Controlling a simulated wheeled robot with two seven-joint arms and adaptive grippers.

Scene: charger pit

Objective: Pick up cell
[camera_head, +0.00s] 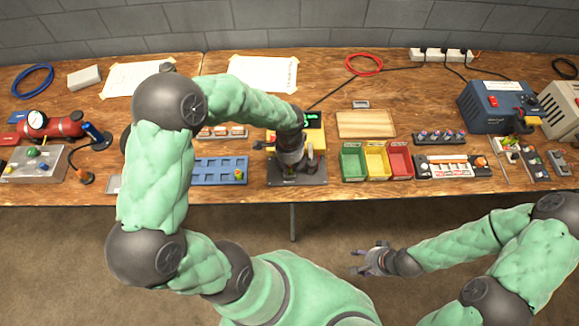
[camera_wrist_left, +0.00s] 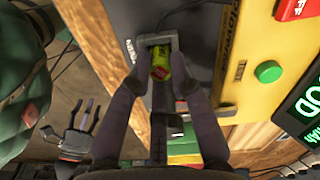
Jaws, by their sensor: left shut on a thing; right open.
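The cell (camera_wrist_left: 161,66), yellow-green with a red patch, lies between my left gripper's fingers (camera_wrist_left: 160,80) in the left wrist view, and they are shut on it. A grey bracket (camera_wrist_left: 157,40) of the tester frames the cell's far end; I cannot tell whether they touch. In the head view my left gripper (camera_head: 289,168) is low over the dark plate of the tester (camera_head: 290,184), and hides the cell. My right gripper (camera_head: 370,260) is open and empty, in front of the bench. It also shows in the left wrist view (camera_wrist_left: 78,130).
A yellow tester panel (camera_wrist_left: 262,50) with a green button and a green-lit display (camera_wrist_left: 305,108) is close beside my left gripper. A blue tray (camera_head: 222,170) is left of it. Green, yellow and red bins (camera_head: 376,176) stand right of it. A wooden board (camera_head: 366,124) lies behind.

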